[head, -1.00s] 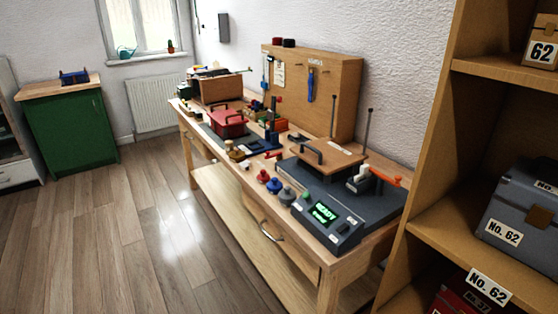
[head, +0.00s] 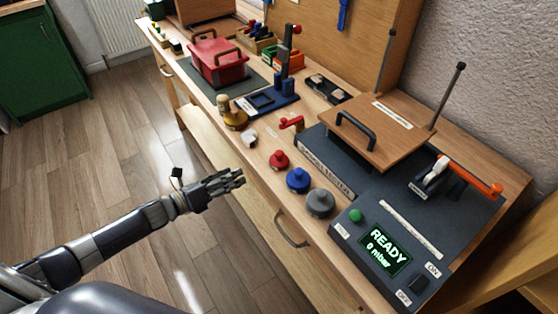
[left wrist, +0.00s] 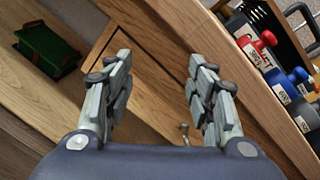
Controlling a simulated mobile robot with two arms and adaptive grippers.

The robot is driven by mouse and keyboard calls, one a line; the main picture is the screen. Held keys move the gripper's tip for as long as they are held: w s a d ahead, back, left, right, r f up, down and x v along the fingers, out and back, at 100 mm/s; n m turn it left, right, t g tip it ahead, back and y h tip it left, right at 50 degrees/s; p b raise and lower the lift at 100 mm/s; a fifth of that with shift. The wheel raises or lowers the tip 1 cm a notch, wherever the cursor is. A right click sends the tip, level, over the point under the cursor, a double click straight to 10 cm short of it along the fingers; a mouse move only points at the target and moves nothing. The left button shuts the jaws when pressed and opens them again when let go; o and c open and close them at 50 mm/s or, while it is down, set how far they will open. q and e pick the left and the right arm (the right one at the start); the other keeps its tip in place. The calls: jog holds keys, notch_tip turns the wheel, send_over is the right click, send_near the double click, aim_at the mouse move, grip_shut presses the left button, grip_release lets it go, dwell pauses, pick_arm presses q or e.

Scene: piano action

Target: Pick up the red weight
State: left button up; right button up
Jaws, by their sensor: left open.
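The red weight (head: 279,160) stands upright on the workbench near its front edge, with a blue weight (head: 298,180) and a larger grey weight (head: 319,203) in a row to its right. My left gripper (head: 238,179) is open and empty, in front of the bench edge and to the left of the red weight, apart from it. In the left wrist view my left gripper (left wrist: 152,90) has its fingers spread, and the red weight (left wrist: 262,42) shows at the upper right beyond the bench edge. The blue weight also shows there (left wrist: 299,76). My right gripper is not in view.
A dark tester (head: 345,165) with a READY display fills the bench's right side. A white piece (head: 249,136), a brass-coloured weight (head: 235,117) and a red clamp-like part (head: 291,123) are near the red weight. A red toolbox (head: 218,62) stands farther back. A drawer handle (head: 290,232) sticks out in front.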

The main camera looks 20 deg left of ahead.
aim_at(279, 152)
pick_arm(q)
jog(key=s+d+r+m+g+h, duration=0.25)
jog(key=d+r+m+h, duration=0.25)
jog(key=r+m, duration=0.55)
jog(key=shift+m, duration=0.35)
jog(key=x, duration=0.2)
jog(key=r+x, duration=0.1)
jog(key=x, duration=0.2)
jog(key=shift+d+p, duration=0.25)
jog(key=shift+p, duration=0.1)
jog(key=p+x, duration=0.2)
jog(key=x, duration=0.3)
jog(key=shift+d+r, duration=0.15)
jog(key=shift+d, duration=0.05)
jog(key=shift+w+d, duration=0.15)
jog(key=shift+d, duration=0.1)
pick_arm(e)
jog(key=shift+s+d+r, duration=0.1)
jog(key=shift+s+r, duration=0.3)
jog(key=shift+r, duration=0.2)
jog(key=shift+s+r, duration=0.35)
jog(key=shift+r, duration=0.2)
pick_arm(q)
jog(key=shift+c, duration=0.3)
jog(key=c, duration=0.9)
jog(key=shift+c, duration=0.3)
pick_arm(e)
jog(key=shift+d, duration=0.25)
